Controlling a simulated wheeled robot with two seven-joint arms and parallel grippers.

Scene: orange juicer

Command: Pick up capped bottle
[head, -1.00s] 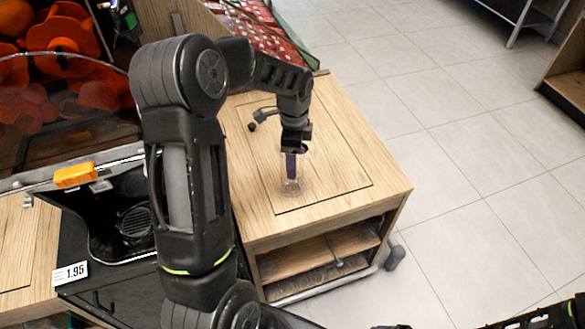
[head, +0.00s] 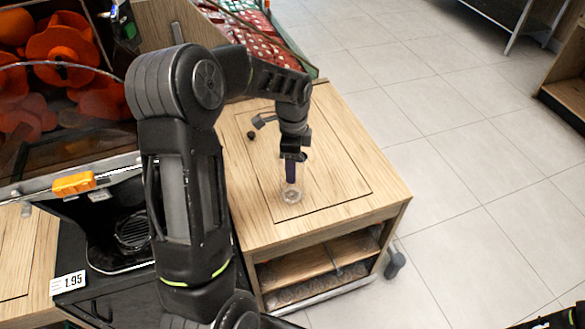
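A small clear bottle (head: 291,193) stands on the wooden cabinet top, seen steeply from above. Its cap is not clear to see. My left gripper (head: 291,176) points down over the cabinet top, with a dark finger in front of or just above the bottle. The fingers overlap in this view, so I cannot tell whether they are open, shut or touching the bottle. Only a dark piece of my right arm shows at the bottom right corner; its gripper is not visible.
A small black round object (head: 251,135) lies on the wooden cabinet top (head: 345,165) left of the bottle. The orange juicer (head: 65,60) stands at the left, with a 1.95 price tag (head: 68,282) below it. Open tiled floor (head: 470,180) lies right of the cabinet.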

